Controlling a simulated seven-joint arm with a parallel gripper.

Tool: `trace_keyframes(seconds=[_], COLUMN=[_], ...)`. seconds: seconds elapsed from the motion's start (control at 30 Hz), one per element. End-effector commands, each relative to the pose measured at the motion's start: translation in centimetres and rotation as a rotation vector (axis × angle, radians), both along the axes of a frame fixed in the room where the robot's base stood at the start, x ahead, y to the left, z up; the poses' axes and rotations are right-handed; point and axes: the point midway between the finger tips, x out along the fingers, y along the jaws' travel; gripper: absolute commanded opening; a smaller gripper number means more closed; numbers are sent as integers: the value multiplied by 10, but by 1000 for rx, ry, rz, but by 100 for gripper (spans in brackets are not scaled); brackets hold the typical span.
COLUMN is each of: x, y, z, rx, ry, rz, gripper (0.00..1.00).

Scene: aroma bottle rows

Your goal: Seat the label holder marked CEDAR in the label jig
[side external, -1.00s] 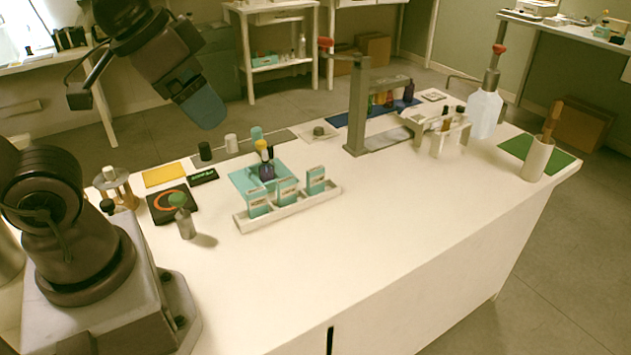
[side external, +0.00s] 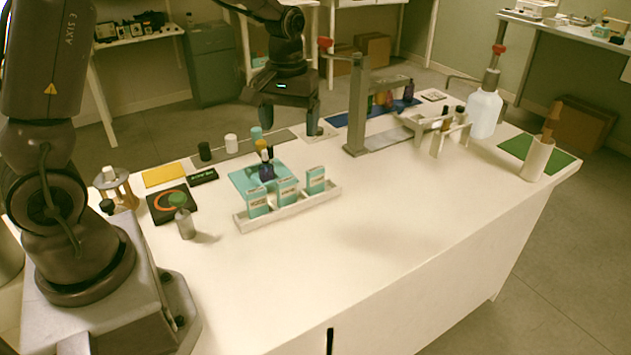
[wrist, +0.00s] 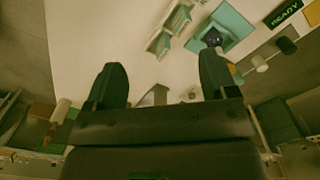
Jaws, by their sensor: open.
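Three teal-and-white label holders stand in a white tray: a left one (side external: 257,204), a middle one (side external: 287,191) and a right one (side external: 316,180). Their lettering is too small to read, so I cannot tell which is CEDAR. They also show at the top of the wrist view, one being the lower holder (wrist: 163,45). My gripper (side external: 289,126) is open and empty, pointing down beyond the tray over the far side of the table. Its two spread fingers show in the wrist view (wrist: 160,75). I cannot tell for certain which fixture is the label jig.
A teal pad (side external: 243,179) with a dark bottle (side external: 266,171) lies behind the white tray (side external: 290,212). A grey metal stand (side external: 357,105) rises right of my gripper. A green-capped bottle (side external: 185,222) stands at left. The table's front right is clear.

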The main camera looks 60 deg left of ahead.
Motion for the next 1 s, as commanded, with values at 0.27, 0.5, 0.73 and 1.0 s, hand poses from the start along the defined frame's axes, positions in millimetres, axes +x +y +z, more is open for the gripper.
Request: trace_keyframes(seconds=[0.27, 0.5, 0.73, 1.0], x=[60, 96, 94, 94], y=[49, 62, 61, 61], z=[-80, -72, -87, -136], rx=[10, 13, 13, 12], ry=[71, -1, 7, 7], rz=[478, 803, 892, 890], gripper=[79, 79, 79, 79])
